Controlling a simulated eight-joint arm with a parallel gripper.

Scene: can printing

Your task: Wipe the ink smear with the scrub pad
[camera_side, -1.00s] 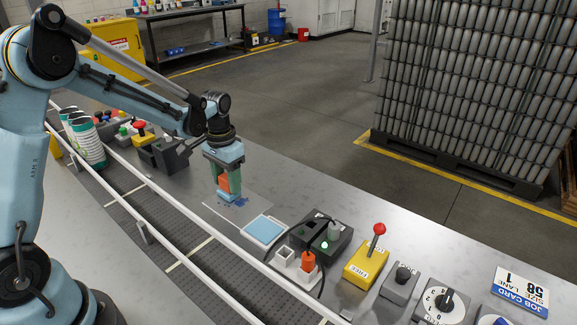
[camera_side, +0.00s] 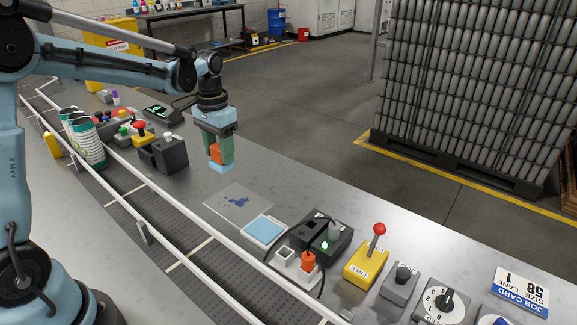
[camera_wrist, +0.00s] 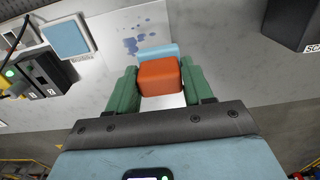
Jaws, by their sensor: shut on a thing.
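My gripper (camera_side: 219,152) has green fingers shut on the scrub pad, which has an orange grip block (camera_side: 216,153) and a light blue pad underneath (camera_side: 221,168). It holds the scrub pad in the air above the bench, behind the smear in the side view. The ink smear (camera_side: 236,201) is several dark blue blots on a pale flat plate (camera_side: 250,193). In the wrist view the orange block (camera_wrist: 159,77) sits between both fingers, and blue blots (camera_wrist: 134,43) show just beyond the pad.
A light blue square pad in a white tray (camera_side: 278,241) lies beside the plate. A white rail and conveyor (camera_side: 180,249) run in front.

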